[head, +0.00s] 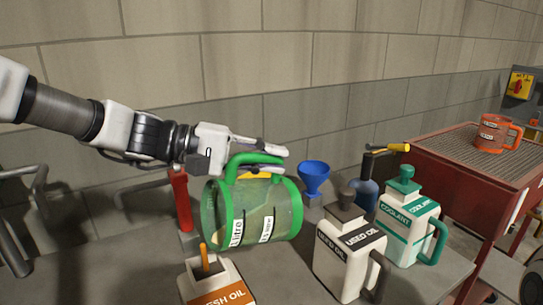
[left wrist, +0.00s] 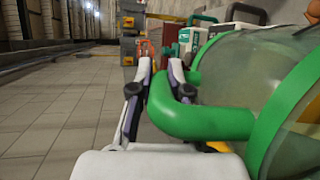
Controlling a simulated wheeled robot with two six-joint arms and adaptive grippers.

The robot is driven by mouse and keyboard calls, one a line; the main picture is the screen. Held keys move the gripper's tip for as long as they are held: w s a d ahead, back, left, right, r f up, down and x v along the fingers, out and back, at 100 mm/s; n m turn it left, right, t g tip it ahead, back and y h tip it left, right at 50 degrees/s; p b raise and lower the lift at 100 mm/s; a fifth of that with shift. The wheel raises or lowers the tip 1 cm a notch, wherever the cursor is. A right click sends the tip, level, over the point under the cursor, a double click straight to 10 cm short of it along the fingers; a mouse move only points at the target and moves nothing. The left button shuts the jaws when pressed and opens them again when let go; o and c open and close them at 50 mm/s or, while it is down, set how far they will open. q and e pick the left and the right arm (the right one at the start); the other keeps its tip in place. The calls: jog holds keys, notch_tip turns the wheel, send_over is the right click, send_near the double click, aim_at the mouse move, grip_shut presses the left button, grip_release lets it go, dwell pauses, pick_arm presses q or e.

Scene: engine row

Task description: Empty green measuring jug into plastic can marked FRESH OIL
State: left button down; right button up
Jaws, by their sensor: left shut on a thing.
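The green measuring jug (head: 268,217), clear with green rims and white litre labels, lies tipped on its side in the air. My left gripper (head: 285,160) is shut on its green handle (head: 235,168), at the top. The handle also shows between the fingers in the left wrist view (left wrist: 185,115). The plastic can marked FRESH OIL (head: 228,294), white with an orange label, stands below the jug's left end, cut by the bottom edge. A thin orange upright streak (head: 203,257) meets the can's dark opening; I cannot tell whether it is oil or a solid part. My right gripper is not in view.
A USED OIL can (head: 345,255) and a green-labelled COOLANT can (head: 408,222) stand right of the jug. Behind are a blue funnel (head: 314,177), a dark blue bottle (head: 366,194) and a red cylinder (head: 181,200). An orange jug (head: 493,133) sits on a red cart (head: 450,170).

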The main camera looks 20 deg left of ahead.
pick_arm(q)
jog(key=shift+s+a+t+h+p, duration=0.4)
jog(key=shift+s+a+h+p, duration=0.1)
jog(key=shift+s+a, duration=0.1)
dwell(0.8)
jog(key=shift+s+a+f+m+t+h, duration=0.1)
jog(key=shift+s+a+m+t+h, duration=0.2)
jog(key=shift+s+a+m+h, duration=0.3)
dwell(1.4)
jog(key=shift+s+a+r+m+t+h+p, duration=0.25)
jog(key=shift+s+a+r+h+p, duration=0.15)
jog(key=shift+s+a+h+p, duration=0.35)
jog(key=shift+s+a+r+m+t+h+p, duration=0.15)
jog(key=shift+s+a+r+m+h+p, duration=0.25)
jog(key=shift+s, duration=0.45)
dwell(3.0)
